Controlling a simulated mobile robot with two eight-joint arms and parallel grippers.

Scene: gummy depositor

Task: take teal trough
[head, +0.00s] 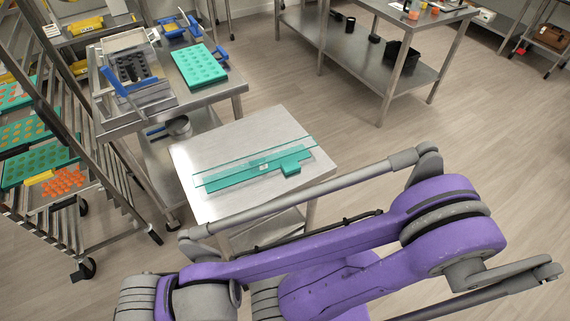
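The teal trough (235,177) lies on the small steel table (215,150) in the middle of the head view. It is long and narrow, with thin see-through edges and a solid teal block (291,169) on its near side toward the right. It runs slantwise from lower left to upper right. Neither of my grippers shows in this view. A purple arm of mine crosses the lower part of the picture, in front of the near side of the table.
A steel cart (215,92) behind holds a teal mould tray (198,66) and a grey machine with blue handles. A wheeled rack (72,120) with teal trays stands at the left. Another steel table (405,75) stands at the back right. Floor right of the small table is clear.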

